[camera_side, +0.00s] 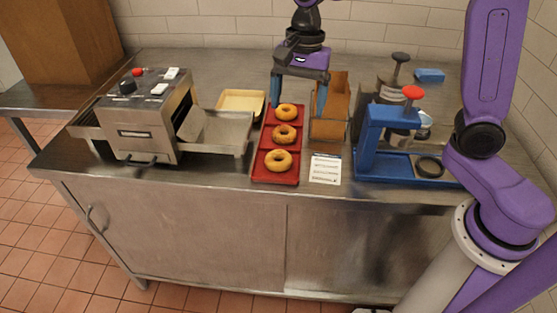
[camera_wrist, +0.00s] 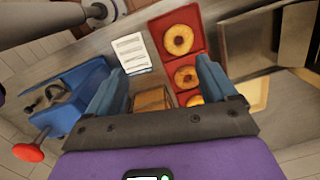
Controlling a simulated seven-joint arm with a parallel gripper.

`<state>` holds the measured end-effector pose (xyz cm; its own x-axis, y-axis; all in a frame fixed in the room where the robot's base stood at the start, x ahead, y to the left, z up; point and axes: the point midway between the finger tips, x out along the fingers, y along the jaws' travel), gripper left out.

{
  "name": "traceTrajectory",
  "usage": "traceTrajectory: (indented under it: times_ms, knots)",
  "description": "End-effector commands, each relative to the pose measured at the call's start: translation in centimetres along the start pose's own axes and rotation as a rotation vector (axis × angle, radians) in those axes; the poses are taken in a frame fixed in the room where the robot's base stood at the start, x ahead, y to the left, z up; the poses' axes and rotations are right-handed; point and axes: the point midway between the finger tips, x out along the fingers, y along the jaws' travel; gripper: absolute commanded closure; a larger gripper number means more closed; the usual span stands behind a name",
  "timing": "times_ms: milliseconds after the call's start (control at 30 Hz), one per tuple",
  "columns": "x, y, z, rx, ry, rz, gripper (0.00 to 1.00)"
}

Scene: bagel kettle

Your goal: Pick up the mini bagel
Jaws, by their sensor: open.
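Three golden-brown mini bagels lie in a row on a red tray (camera_side: 266,148). In the side view they are the far bagel (camera_side: 286,104), the middle bagel (camera_side: 284,127) and the near bagel (camera_side: 278,152). My gripper (camera_side: 298,106) is open and above the tray's far end, with blue fingers spread to either side. In the wrist view my gripper (camera_wrist: 160,90) has nothing between its fingers. There the near bagel (camera_wrist: 179,39) and middle bagel (camera_wrist: 186,77) show clearly; the far bagel (camera_wrist: 196,100) is partly hidden behind the gripper.
A metal machine (camera_side: 150,125) with a chute stands left of the tray. A cardboard box (camera_side: 330,115) is close on the right. A blue press (camera_side: 385,145) with a red knob stands farther right. A printed card (camera_side: 325,169) and a pale yellow tray (camera_side: 241,101) lie nearby.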

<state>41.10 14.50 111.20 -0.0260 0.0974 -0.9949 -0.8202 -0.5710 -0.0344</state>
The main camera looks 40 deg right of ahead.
Motion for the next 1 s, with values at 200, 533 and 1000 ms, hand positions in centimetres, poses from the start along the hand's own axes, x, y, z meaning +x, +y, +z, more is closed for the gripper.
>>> traceTrajectory:
  times_ms: [200, 533, 1000]
  knots:
    - [-0.2, -3.3, -2.5, 0.332, -0.014, -0.009, 0.15]
    - [2.6, -3.8, -3.1, 0.417, -0.019, -0.005, 0.15]
    - [10.8, -3.9, -3.0, 0.414, -0.018, -0.007, 0.15]
